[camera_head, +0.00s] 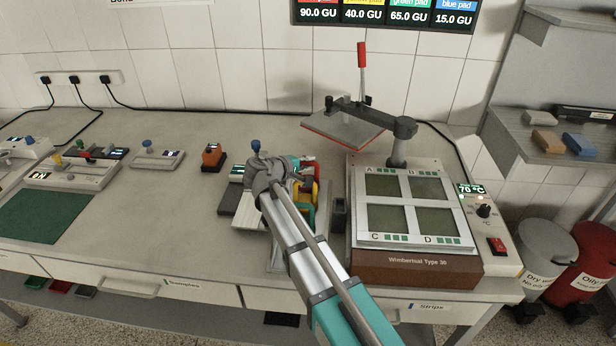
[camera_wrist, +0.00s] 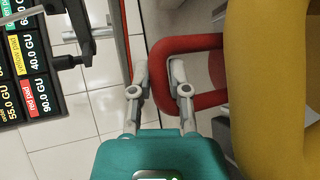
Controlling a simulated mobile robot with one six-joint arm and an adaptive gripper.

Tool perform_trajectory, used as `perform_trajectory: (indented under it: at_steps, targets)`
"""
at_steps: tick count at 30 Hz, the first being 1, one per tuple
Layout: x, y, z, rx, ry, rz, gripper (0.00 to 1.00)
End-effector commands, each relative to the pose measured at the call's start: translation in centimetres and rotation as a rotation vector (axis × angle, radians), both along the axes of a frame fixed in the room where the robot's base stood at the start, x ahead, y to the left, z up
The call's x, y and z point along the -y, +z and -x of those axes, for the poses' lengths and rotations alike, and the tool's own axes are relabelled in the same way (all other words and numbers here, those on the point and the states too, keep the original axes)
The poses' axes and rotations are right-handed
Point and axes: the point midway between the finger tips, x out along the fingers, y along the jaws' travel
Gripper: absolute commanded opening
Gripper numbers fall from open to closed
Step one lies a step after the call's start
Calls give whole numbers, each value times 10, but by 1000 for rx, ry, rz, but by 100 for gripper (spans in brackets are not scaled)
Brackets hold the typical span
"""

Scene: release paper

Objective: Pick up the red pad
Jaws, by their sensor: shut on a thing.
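The red pad's rounded loop handle (camera_wrist: 208,42) shows in the wrist view, with its near bend between my fingers. My gripper (camera_wrist: 160,74) is shut on this handle, one finger on each side. In the head view a small part of the red pad (camera_head: 309,161) shows just right of my wrist, beside the yellow pad (camera_head: 313,187). My arm hides most of the pads there and the fingers. I cannot tell whether the red pad is lifted off its support.
The yellow pad's handle (camera_wrist: 270,90) fills the wrist view's right side, close to the red handle. A heated press (camera_head: 415,262) with a raised plate (camera_head: 342,130) stands right of the pads. Small instruments, including an orange one (camera_head: 212,157), stand on the bench (camera_head: 170,215).

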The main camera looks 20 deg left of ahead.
Motion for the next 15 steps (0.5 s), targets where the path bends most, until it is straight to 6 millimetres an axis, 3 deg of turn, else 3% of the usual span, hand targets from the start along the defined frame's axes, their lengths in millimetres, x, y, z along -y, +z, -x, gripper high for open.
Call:
perform_trajectory:
  at_steps: [15]
  targets:
    - [-1,14,0,0,1,-2,0]
